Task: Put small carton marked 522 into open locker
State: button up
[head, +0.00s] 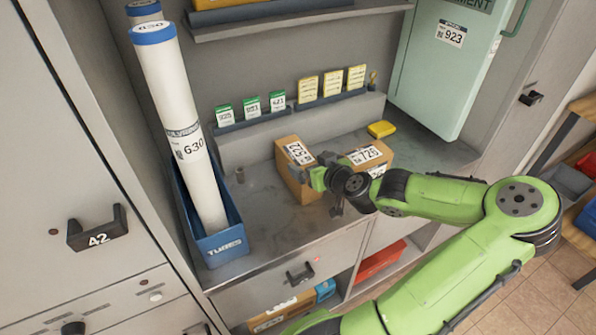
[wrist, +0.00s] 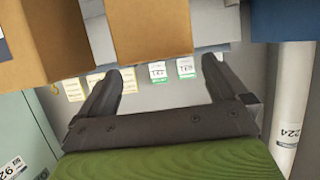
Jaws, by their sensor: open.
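The small carton marked 522 (head: 295,152) is brown cardboard with a white label and stands on the grey counter. In the wrist view the plain brown carton face (wrist: 150,30) between the finger lines appears to be the same carton. My gripper (head: 318,178) is at its front right in the head view, partly covering it. In the wrist view my gripper (wrist: 163,68) is open and empty, its fingers spread toward that carton; contact cannot be told. I cannot clearly make out an open locker.
A carton marked 726 (head: 375,155) stands close to the right, behind my wrist. Tall white tubes (head: 180,120) stand in a blue bin (head: 222,244) at left. A teal cabinet (head: 432,85) hangs at right. Locker door 42 (head: 60,150) is shut. Counter left of the cartons is mostly clear.

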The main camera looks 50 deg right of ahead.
aim_at(300, 155)
jog(key=x, duration=0.5)
jog(key=shift+w+d+b, duration=0.1)
jog(key=shift+w+b, duration=0.3)
jog(key=shift+w, duration=0.05)
jog(key=shift+s+r, duration=0.1)
